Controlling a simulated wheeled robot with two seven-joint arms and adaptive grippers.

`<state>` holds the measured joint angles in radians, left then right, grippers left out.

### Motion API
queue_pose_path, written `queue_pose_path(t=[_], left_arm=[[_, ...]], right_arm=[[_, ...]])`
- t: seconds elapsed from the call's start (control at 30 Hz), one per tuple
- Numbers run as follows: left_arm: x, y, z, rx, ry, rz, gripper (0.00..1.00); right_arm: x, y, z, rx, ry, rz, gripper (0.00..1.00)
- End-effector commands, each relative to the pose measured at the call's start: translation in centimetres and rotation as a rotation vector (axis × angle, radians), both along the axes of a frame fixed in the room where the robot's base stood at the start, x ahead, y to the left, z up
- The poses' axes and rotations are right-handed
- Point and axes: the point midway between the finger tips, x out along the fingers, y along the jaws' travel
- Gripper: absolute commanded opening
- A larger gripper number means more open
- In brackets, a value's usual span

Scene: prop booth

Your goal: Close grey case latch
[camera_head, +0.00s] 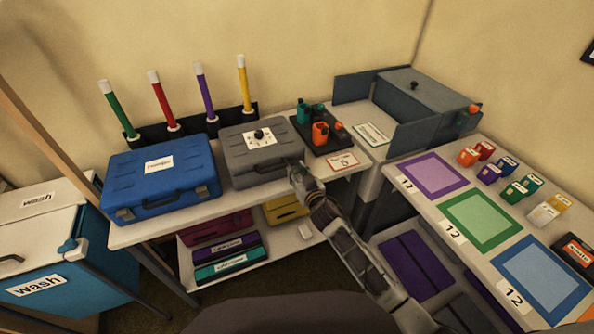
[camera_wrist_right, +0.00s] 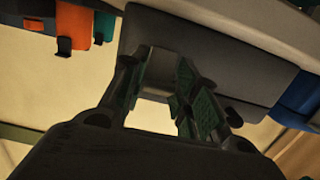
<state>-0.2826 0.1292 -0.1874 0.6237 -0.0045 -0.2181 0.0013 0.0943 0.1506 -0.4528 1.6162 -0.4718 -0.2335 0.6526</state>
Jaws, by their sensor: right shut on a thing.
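The grey case (camera_head: 240,148) sits on the white table with its lid down, a white card and a dark knob on top. Its dark handle (camera_head: 270,165) is on the front side. My right gripper (camera_head: 294,167) is at the right end of the case's front, where it covers the right latch in the head view. In the right wrist view the grey case (camera_wrist_right: 225,60) fills the upper middle, and my right gripper's fingers (camera_wrist_right: 168,75) reach its edge, shut on the latch there. The latch itself is mostly hidden. My left gripper is out of view.
A blue case (camera_head: 160,178) stands left of the grey one. A dark tray (camera_head: 318,135) with orange and teal pieces and a card (camera_head: 343,161) lie to its right. Several coloured tubes stand behind. A lower shelf holds more cases. A side table with coloured mats is at right.

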Motion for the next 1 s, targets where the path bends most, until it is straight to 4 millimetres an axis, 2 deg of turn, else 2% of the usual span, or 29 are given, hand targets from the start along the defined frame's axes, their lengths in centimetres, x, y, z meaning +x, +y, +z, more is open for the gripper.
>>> queue_pose_path(t=[0.33, 0.37, 0.53, 1.0], left_arm=[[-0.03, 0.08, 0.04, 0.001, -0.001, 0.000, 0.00], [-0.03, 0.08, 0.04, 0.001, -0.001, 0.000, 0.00], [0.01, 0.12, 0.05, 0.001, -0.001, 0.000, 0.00], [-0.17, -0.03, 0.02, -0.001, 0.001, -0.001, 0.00]], right_arm=[[0.03, 0.02, 0.09, -0.001, 0.000, 0.001, 0.06], [0.03, 0.02, 0.08, -0.001, 0.000, 0.001, 0.31], [0.03, 0.01, 0.06, -0.001, 0.001, 0.000, 0.52], [-0.27, -0.10, 0.01, -0.001, 0.002, 0.000, 0.52]])
